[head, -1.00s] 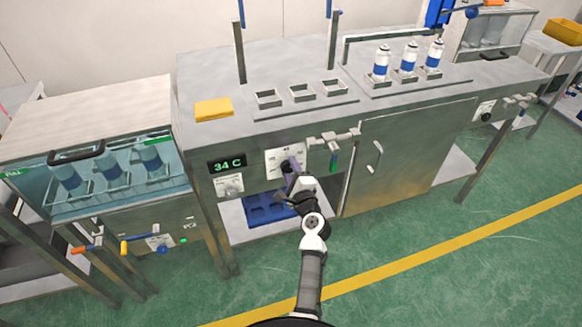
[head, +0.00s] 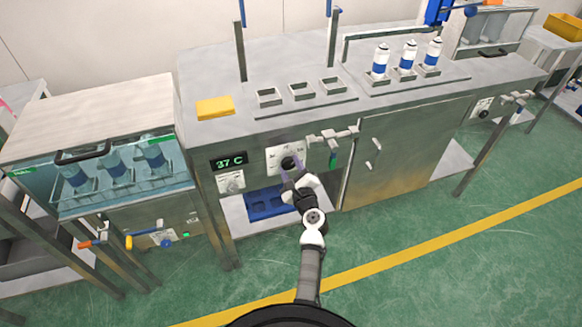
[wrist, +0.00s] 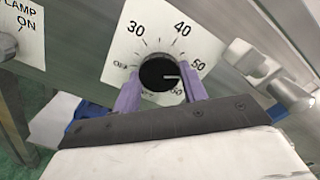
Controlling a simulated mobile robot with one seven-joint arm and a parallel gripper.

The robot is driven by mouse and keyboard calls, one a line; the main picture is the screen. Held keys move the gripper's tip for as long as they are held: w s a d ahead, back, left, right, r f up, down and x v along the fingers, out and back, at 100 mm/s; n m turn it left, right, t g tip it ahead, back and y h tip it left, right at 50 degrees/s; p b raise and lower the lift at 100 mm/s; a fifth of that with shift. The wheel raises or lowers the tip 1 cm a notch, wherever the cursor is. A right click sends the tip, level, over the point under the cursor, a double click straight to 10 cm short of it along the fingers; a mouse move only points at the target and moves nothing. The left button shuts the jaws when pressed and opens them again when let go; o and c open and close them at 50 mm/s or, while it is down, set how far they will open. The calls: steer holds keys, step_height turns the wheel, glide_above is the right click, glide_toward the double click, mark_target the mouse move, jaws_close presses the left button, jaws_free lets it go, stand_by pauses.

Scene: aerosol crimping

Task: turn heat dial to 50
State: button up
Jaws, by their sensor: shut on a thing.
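The heat dial (wrist: 155,76) is a black round knob with a white pointer line on a white plate marked 30, 40, 50 and more. In the wrist view the pointer points right, close to the 50 mark and slightly toward the 60 side. My gripper (wrist: 161,82) has its purple fingers on the left and right of the knob, shut on it. In the head view my gripper (head: 290,173) reaches up to the dial (head: 289,163) on the bench front. The green display (head: 229,162) left of the dial reads 37 C.
A smaller knob plate (head: 231,182) sits below the display. A blue tray (head: 268,204) lies on the shelf below. The floor in front is clear.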

steer(key=shift+f, duration=0.1)
steer(key=o, duration=1)
steer(key=shift+c, duration=0.2)
steer(key=shift+s, duration=0.1)
